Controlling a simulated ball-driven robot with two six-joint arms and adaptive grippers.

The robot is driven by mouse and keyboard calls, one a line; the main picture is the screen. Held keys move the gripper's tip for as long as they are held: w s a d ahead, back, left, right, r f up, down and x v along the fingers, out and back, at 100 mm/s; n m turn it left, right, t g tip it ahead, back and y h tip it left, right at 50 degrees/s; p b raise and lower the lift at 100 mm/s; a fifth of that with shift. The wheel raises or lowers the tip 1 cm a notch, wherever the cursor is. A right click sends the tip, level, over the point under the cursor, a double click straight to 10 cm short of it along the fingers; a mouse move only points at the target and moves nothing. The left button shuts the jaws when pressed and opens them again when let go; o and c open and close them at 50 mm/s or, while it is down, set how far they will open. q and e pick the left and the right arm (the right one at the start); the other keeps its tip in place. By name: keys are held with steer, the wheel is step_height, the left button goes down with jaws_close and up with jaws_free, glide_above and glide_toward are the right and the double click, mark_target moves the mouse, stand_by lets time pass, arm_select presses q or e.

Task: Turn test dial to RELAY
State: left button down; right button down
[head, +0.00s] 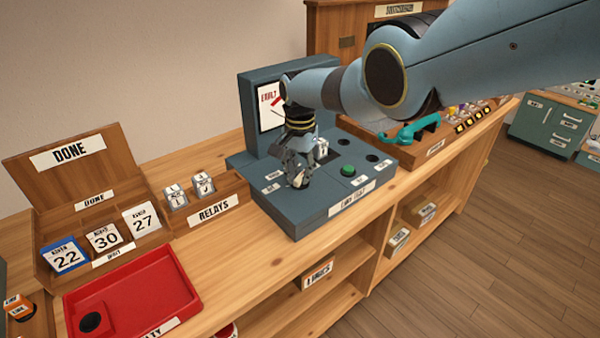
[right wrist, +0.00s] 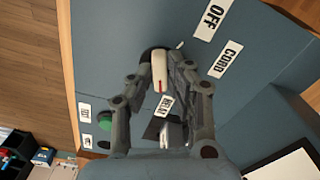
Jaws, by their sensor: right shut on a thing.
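The blue-grey test set (head: 335,205) stands on the wooden counter with an upright gauge panel (head: 268,105) behind. In the right wrist view its dial has a white pointer knob (right wrist: 159,68) with a red line. The red-lined end points down in that picture, toward the RELAY label (right wrist: 166,105). The OFF label (right wrist: 211,20) and CORD label (right wrist: 229,60) lie to the upper right. My right gripper (head: 300,181) is shut on the dial knob; its fingers (right wrist: 161,72) sit on either side. The gripper hides most of the dial in the head view. My left gripper is not in view.
A green button (head: 348,170) is on the test set's right part. A RELAYS box (head: 215,213), a DONE case (head: 88,218) with numbered blocks and a red tray (head: 140,290) stand to the left. A teal handset (head: 410,131) lies to the right.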

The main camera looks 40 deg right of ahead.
mark_target(300, 176)
steer(key=c, duration=1.3)
jaws_free()
steer(key=shift+r, duration=0.15)
steer(key=shift+w+r, duration=0.1)
steer(key=shift+r, duration=0.6)
step_height(300, 176, up, 10)
steer(key=shift+r, duration=0.15)
